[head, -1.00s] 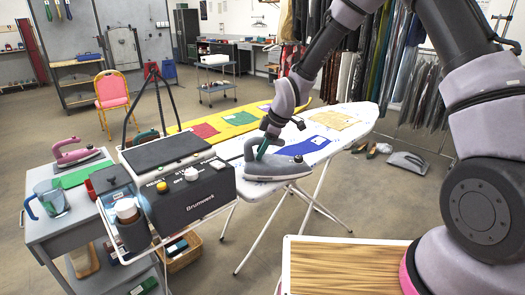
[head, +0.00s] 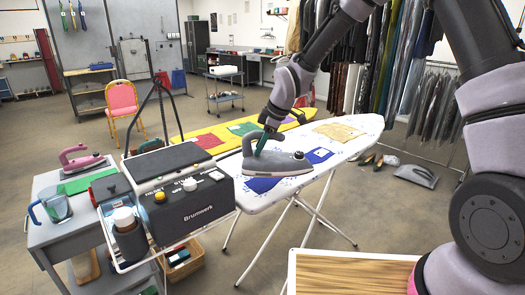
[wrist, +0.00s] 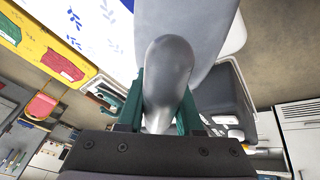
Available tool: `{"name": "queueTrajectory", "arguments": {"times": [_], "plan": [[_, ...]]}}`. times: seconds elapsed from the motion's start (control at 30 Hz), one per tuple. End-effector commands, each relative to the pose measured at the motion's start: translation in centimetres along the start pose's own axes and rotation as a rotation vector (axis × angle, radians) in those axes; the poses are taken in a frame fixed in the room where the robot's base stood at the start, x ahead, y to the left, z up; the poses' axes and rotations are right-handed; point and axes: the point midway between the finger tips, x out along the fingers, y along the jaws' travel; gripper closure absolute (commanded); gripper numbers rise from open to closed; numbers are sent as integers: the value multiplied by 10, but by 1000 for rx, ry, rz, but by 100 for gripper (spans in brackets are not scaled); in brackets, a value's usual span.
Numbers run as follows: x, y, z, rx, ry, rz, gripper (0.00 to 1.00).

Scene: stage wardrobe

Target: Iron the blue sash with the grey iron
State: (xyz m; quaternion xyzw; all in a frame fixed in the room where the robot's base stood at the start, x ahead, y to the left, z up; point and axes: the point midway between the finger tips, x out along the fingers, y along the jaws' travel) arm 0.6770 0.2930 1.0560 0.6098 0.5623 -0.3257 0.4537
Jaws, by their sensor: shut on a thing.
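The grey iron (head: 285,163) is over the white ironing board (head: 345,150). My gripper (head: 260,142), with teal fingers, is shut on its handle. In the wrist view my gripper (wrist: 160,105) has a finger on each side of the rounded grey handle (wrist: 168,70). The blue sash (head: 320,155) lies on the board, partly hidden by the iron. Blue cloth shows beyond the iron's right end and below its near side. The iron overlaps the sash; whether its sole touches the cloth I cannot tell.
A mustard cloth (head: 340,132) lies farther along the board. A yellow board (head: 180,140) behind carries red and green cloths. The black Brumwerk unit (head: 190,210) stands left of the board. A grey cart (head: 50,235) holds a pink iron (head: 80,158). Hanging garments are at back right.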

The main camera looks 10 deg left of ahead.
Motion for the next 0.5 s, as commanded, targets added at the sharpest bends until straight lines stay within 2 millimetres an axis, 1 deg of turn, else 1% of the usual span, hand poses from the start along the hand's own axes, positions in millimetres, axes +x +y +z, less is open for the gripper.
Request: {"name": "queueTrajectory", "arguments": {"times": [0.03,0.2,0.5], "plan": [[-4,1,-4,-2,2,3,100],[-12,1,-11,-1,2,5,100],[-14,1,-12,1,1,4,100]]}}
